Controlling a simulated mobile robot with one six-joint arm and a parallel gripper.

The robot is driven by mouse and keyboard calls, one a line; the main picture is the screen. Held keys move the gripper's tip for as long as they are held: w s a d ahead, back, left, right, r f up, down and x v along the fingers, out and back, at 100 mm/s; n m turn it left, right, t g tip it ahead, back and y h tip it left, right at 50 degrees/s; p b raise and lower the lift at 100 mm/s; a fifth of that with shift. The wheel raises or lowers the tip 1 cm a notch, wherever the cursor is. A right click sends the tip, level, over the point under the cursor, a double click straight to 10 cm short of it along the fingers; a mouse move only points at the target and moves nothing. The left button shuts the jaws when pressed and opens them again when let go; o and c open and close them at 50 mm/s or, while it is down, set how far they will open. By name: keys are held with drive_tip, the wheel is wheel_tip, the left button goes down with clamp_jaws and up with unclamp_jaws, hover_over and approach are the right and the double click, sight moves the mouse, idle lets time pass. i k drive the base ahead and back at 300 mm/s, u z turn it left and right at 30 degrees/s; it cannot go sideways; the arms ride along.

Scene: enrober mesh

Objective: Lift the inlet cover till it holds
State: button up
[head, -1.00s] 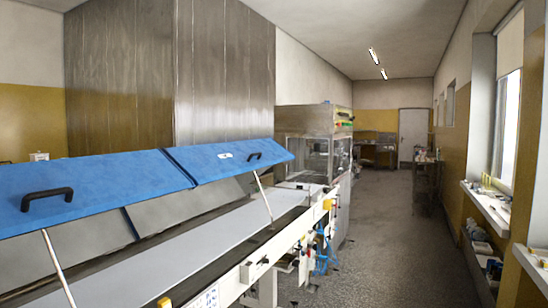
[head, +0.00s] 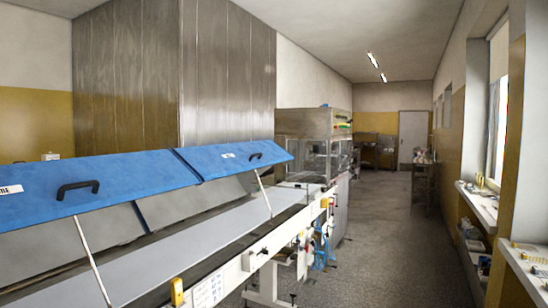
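Two blue covers stand tilted up along the conveyor. The near cover (head: 130,175) fills the left and has a black handle (head: 78,187) and a partly cut-off white label (head: 8,190). The far cover (head: 215,167) has a smaller black handle (head: 256,156) and a small white label (head: 228,155). A thin metal strut (head: 90,255) stands under the near cover and another (head: 263,190) under the far one. I cannot tell from the labels which is the inlet cover. My gripper is not in view.
A grey conveyor belt (head: 165,265) runs beneath the covers. A metal machine with clear panels (head: 318,160) stands beyond it. The grey floor (head: 370,240) is clear to the right of the line. Window sills with small items (head: 478,200) line the right wall.

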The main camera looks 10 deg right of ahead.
sight(227, 174)
drive_tip(key=u, duration=0.15)
drive_tip(key=i, duration=0.85)
drive_tip(key=z, duration=0.2)
drive_tip(key=k, duration=0.85)
drive_tip(key=u, duration=0.15)
drive_tip(key=i, duration=0.4)
drive_tip(key=u, duration=0.05)
